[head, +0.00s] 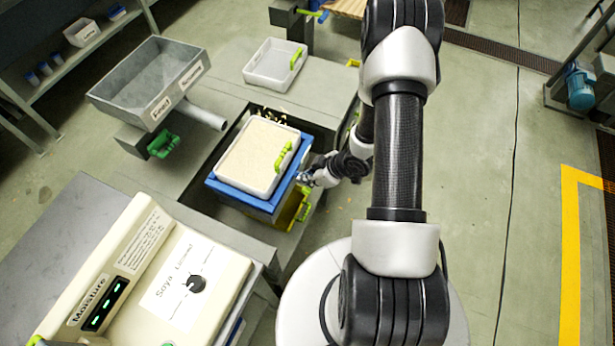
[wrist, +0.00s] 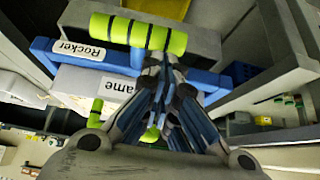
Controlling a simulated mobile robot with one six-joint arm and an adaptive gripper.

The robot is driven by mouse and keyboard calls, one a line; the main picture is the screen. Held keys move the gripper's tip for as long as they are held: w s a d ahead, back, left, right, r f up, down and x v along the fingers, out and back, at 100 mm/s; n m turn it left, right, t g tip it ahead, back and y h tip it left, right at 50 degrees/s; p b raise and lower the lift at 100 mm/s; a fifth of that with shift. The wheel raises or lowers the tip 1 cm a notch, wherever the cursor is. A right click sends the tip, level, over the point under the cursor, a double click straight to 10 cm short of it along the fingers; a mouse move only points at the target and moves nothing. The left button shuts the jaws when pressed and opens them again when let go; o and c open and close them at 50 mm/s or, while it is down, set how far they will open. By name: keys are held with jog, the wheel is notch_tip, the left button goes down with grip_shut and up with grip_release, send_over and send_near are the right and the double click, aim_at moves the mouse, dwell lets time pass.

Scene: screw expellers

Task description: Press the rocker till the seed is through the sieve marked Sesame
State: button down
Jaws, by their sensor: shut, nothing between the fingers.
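A white sieve (head: 236,184) full of pale seed sits in the blue rocker frame (head: 238,198), with a green handle on its right side. In the head view, my gripper (head: 308,177) is beside the frame's right side.
A yellow container (head: 291,213) sits under the rocker. A grey hopper (head: 130,85) stands behind left, an empty white tray (head: 265,75) behind. A moisture meter (head: 140,285) is at front left.

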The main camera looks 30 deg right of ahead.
aim_at(311, 189)
jog(key=f+b, duration=0.1)
jog(key=f, duration=0.1)
jog(key=f+b, duration=0.2)
jog(key=f, duration=0.1)
jog(key=shift+s+d+f, duration=0.1)
jog(key=shift+s+f, duration=0.15)
jog(key=shift+f, duration=0.1)
jog(key=shift+s, duration=0.2)
jog(key=shift+w+r+p, duration=0.15)
jog(key=shift+r+p, duration=0.25)
jog(key=shift+r, duration=0.1)
jog(key=r+p, duration=0.2)
jog(key=r, duration=0.1)
jog(key=r+p, duration=0.1)
jog(key=shift+w+a+r+p, duration=0.25)
jog(key=shift+w+r+p, duration=0.05)
jog(key=shift+w+r, duration=0.1)
jog(key=s+f+p+v, duration=0.1)
jog(key=p+v, duration=0.1)
jog(key=v, duration=0.7)
jog(key=shift+d+r+p, duration=0.2)
jog(key=shift+d+p, duration=0.15)
jog(key=shift+d, duration=0.1)
dwell(0.9)
